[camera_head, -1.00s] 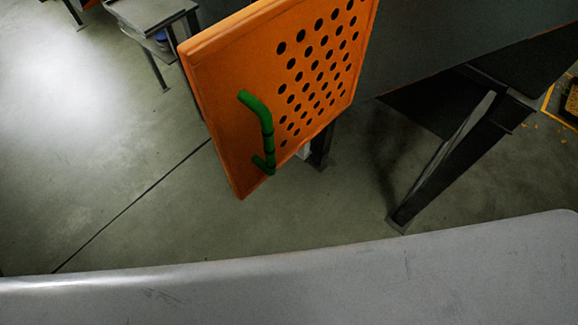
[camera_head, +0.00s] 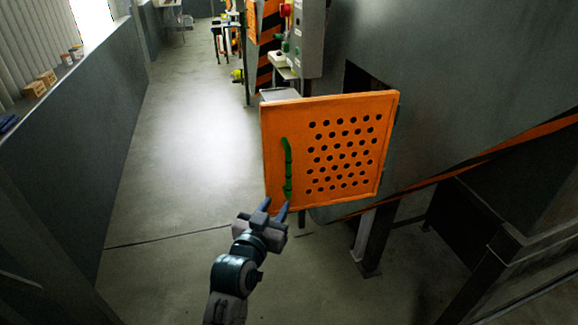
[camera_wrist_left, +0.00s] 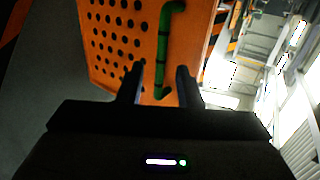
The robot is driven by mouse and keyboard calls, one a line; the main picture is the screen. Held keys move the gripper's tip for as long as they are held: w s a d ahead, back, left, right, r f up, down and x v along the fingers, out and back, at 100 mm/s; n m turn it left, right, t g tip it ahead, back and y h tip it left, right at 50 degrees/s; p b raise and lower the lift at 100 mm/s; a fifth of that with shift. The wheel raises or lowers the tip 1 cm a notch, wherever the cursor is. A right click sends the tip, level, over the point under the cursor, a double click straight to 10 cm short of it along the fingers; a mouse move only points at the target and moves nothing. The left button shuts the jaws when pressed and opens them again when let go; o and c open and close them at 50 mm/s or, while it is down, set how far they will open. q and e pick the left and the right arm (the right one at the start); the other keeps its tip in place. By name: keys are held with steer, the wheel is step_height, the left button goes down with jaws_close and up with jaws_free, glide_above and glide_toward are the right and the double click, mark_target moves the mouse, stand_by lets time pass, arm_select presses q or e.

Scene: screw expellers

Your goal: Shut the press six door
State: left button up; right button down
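The press door (camera_head: 345,150) is an orange panel with several rows of dark holes. It stands swung out from the grey machine wall, with a dark opening behind its top edge. A green bar handle (camera_head: 288,166) runs upright near its left edge. My left gripper (camera_head: 273,208) is just below the handle's lower end in the head view, fingers apart and empty. In the left wrist view the door (camera_wrist_left: 116,40) and the handle (camera_wrist_left: 163,52) lie ahead, and the handle's lower end shows between the open fingers (camera_wrist_left: 160,85). Contact cannot be told. My right gripper is not in view.
A grey control box (camera_head: 305,38) with a red button stands behind the door. The grey machine wall (camera_head: 470,70) is at the right, with dark support legs (camera_head: 378,240) below. A low wall (camera_head: 85,140) runs along the left. The floor (camera_head: 180,170) between is clear.

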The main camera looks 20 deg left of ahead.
mark_target(287, 174)
arm_select(q)
steer(key=shift+t, duration=0.3)
steer(key=w+r+p, duration=0.1)
steer(key=w, duration=0.2)
steer(key=w+r+p, duration=0.1)
steer(key=w, duration=0.3)
steer(key=w+p, duration=0.1)
steer(key=w, duration=0.2)
steer(key=shift+w+r, duration=0.3)
steer(key=shift+r, duration=0.1)
jaws_close()
